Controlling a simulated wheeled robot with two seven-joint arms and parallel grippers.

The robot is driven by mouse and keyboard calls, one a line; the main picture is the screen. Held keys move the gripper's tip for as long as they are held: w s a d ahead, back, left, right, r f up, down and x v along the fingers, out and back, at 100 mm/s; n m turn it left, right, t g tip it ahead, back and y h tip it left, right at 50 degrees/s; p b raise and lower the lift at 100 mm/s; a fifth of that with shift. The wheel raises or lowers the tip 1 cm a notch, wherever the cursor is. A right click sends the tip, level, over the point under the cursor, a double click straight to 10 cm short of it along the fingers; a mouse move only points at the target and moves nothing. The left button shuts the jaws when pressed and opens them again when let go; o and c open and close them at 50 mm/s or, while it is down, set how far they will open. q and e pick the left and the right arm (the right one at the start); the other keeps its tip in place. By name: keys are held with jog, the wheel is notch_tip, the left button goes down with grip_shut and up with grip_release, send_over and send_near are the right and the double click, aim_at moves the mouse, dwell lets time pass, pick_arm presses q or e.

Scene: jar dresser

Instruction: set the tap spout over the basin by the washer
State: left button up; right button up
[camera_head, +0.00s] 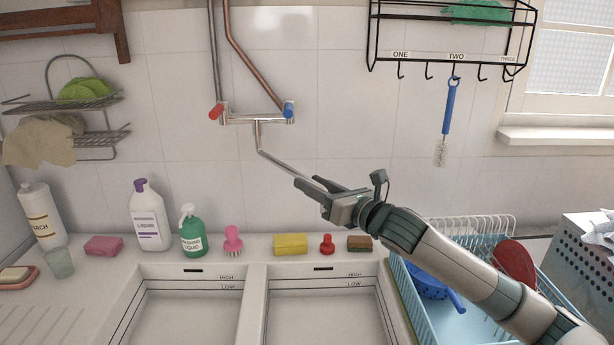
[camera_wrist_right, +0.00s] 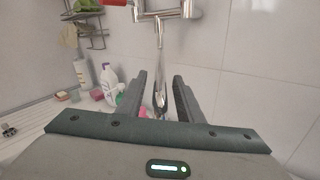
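The tap spout (camera_head: 277,164) hangs from the wall tap and slants down to the right toward my right gripper. My right gripper (camera_head: 309,186) is at the spout's end, above the right basin (camera_head: 325,318). In the right wrist view the spout (camera_wrist_right: 160,70) shows in the gap between the two parted fingers (camera_wrist_right: 160,76), with space on either side. I cannot tell if a finger touches it. I cannot pick out a washer. My left gripper is not in view.
The back ledge holds a green washing liquid bottle (camera_head: 193,234), a pink brush (camera_head: 233,241), a yellow sponge (camera_head: 290,244) and a red plug (camera_head: 327,244). A blue dish rack (camera_head: 399,290) stands at right. A blue bottle brush (camera_head: 448,110) hangs above. The wall around the spout is clear.

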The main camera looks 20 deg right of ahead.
aim_at(288, 166)
jog(key=shift+x, duration=1.25)
grip_shut()
jog(key=shift+a, duration=0.1)
